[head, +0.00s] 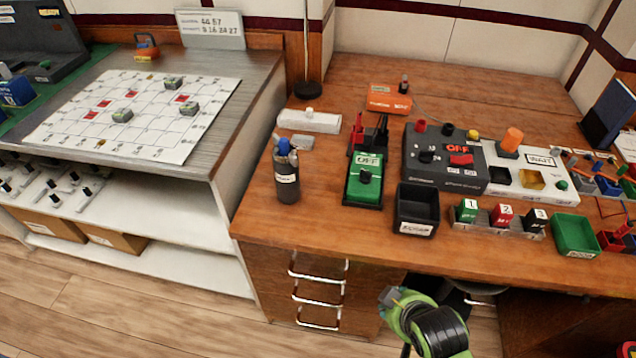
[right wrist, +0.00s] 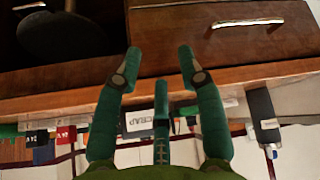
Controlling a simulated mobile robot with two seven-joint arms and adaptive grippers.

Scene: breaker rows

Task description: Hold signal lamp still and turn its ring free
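An orange lamp (head: 512,138), which looks like the signal lamp, stands slightly tilted on the back of the white panel marked WAIT (head: 505,182), on the right of the desk. A dark band (head: 507,152) shows around its foot; I cannot tell whether this is its ring. My right gripper (head: 389,297) is low in front of the desk edge, well away from the lamp. In the right wrist view its fingers (right wrist: 160,58) are spread with nothing between them. The lamp cannot be made out there. My left gripper is not in view.
A black panel marked OFF (head: 440,160) adjoins the white panel. A green meter (head: 366,178), a scrap bin (head: 416,212), numbered blocks (head: 502,216) and a green tray (head: 574,236) stand along the front. Drawers (head: 310,285) are below.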

